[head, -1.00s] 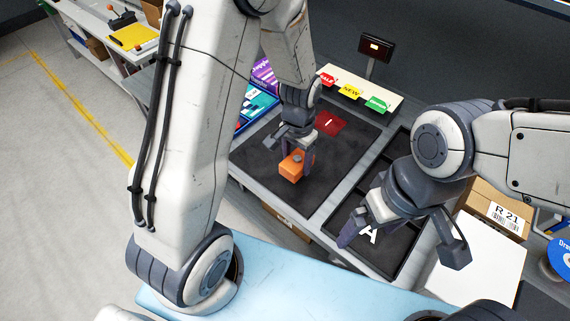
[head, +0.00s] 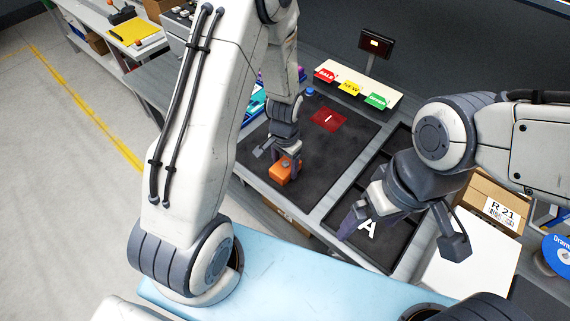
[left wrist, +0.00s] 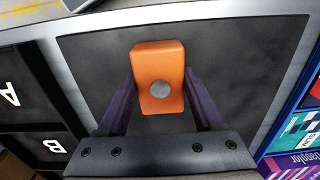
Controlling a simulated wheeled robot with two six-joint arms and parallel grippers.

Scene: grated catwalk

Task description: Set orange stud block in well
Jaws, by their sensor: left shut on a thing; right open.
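The orange stud block (head: 279,173) has a round grey stud, which faces the camera in the left wrist view (left wrist: 155,58). My left gripper (head: 284,163) is shut on the block, with one finger on each side, over the near left part of a dark mat (head: 340,155). I cannot tell whether the block touches the mat. A black tray (head: 330,222) with walled wells stands to the right; white letters A (head: 367,229) and B (left wrist: 53,146) mark two wells. My right gripper (head: 402,235) is open and empty above the tray, hiding part of it.
A red square (head: 328,119) marks the mat, with a small blue thing (head: 310,91) behind it. Coloured tabs (head: 350,88) and a small screen (head: 375,45) stand at the back. A cardboard box (head: 490,207) and white sheet (head: 465,265) lie right of the tray.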

